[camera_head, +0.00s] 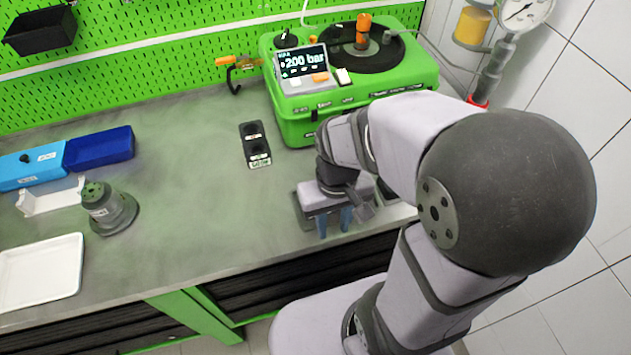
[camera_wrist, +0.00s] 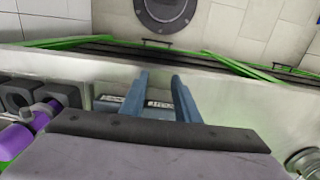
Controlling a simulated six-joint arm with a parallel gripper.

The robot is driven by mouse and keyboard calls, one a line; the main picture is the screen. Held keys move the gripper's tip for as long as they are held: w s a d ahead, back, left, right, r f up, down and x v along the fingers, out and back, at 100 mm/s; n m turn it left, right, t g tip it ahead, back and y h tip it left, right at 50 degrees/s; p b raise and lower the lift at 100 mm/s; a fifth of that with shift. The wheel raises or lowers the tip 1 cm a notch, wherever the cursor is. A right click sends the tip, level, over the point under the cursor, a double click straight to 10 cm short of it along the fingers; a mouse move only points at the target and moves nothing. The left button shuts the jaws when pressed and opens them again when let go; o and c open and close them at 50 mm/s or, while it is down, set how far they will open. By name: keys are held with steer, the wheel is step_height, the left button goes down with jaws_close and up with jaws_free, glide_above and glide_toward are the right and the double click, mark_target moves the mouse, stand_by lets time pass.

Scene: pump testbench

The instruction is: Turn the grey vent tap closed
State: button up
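My gripper (camera_head: 334,226) points down over the front edge of the bench, in front of the green test unit (camera_head: 420,72). In the wrist view its two blue fingers (camera_wrist: 160,78) stand apart with nothing held between them. A dark labelled plate (camera_wrist: 158,104) shows below and between the fingers. I cannot make out the grey vent tap for certain. A small grey fitting (camera_wrist: 46,112) with a purple part (camera_wrist: 18,141) beside it shows at the left of the wrist view, next to dark blocks. My arm hides part of the bench near the unit's front.
The display (camera_head: 302,62) reads 200 bar. A pressure gauge (camera_head: 524,10) hangs at the upper right. A black two-hole holder (camera_head: 256,145), a grey-green cylindrical part (camera_head: 103,207), blue bins (camera_head: 100,147) and a white tray (camera_head: 40,269) are on the bench.

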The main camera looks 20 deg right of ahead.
steer(key=w+a+r+g+p, duration=0.1)
steer(key=w+r+g+p, duration=0.3)
steer(key=w+r+p, duration=0.5)
steer(key=shift+s+a+f, duration=0.1)
steer(key=shift+s+f, duration=0.05)
steer(key=shift+f, duration=2.6)
steer(key=shift+c, duration=0.2)
jaws_close()
